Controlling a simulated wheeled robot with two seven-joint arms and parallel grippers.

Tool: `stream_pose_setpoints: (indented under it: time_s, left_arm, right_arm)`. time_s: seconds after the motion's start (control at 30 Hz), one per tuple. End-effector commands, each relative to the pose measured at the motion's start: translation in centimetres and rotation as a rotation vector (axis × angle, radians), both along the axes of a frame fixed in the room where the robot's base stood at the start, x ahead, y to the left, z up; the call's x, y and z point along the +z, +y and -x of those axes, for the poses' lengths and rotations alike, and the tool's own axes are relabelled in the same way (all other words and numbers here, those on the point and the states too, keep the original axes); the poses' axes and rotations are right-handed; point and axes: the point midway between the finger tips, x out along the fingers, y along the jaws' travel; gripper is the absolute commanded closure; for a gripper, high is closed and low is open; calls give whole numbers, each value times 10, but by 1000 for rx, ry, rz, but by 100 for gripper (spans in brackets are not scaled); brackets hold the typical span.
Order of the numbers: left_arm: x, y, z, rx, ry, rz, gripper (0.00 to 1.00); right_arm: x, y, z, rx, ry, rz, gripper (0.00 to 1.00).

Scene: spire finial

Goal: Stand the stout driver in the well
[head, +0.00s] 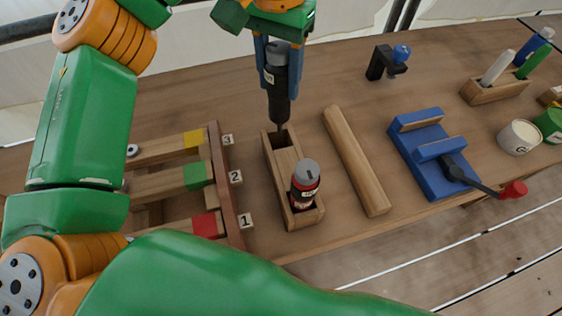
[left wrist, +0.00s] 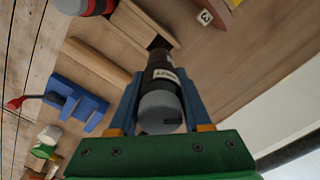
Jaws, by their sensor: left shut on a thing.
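A black driver with a grey cap and a white label (head: 279,95) hangs upright, tip down, in my left gripper (head: 279,75). Its label is too small to read surely. The wooden block (head: 273,165) with wells stands below it. The driver's tip is at the block's far opening; I cannot tell whether it is inside or just above. In the left wrist view the black driver (left wrist: 164,70) sits between the blue fingers of the left gripper (left wrist: 160,95). A red and black driver with a grey cap (head: 305,185) stands in the near end of the block. My right gripper is not in view.
Left of the block is a wooden rack (head: 222,185) with lanes numbered 1 to 3. To the right lie a wooden bar (head: 356,160) and a blue fixture (head: 425,155) with a red-knobbed lever (head: 513,191). A marker holder (head: 497,88) and cups (head: 519,137) stand far right.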

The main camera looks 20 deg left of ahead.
Motion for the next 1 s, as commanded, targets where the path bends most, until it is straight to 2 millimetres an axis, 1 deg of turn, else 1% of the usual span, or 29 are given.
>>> stream_pose_setpoints:
  time_s: [0.03, 0.1, 0.2, 0.27, 0.4, 0.5, 0.7, 0.8, 0.83, 0.93, 1.0]
  left_arm:
    - [-12, 0, 0, -4, 4, 0, 100]
    - [-29, 0, 0, -6, 6, 1, 100]
    - [-48, 0, 0, -6, 6, 1, 100]
    - [-57, 0, 0, -4, 5, 1, 100]
    - [-86, 0, 0, -3, 6, 1, 100]
    - [-95, -1, 0, -3, 4, 2, 100]
    - [-96, -1, 0, -2, 2, 3, 100]
    - [-100, -1, 0, -2, 3, 3, 100]
    - [-100, -1, 0, -2, 3, 3, 49]
    - [-99, -1, 0, -2, 2, 2, 22]
    - [-99, -1, 0, -2, 2, 2, 22]
  right_arm:
    - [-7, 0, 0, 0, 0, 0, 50]
    - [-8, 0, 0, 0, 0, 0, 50]
    - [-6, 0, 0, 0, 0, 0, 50]
    - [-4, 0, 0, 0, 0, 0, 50]
    - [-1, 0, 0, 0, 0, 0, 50]
    - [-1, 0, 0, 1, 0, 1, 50]
    - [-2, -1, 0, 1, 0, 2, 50]
    - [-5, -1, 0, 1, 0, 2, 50]
    - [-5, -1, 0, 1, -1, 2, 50]
    - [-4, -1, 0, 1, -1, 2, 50]
    - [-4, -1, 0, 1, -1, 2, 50]
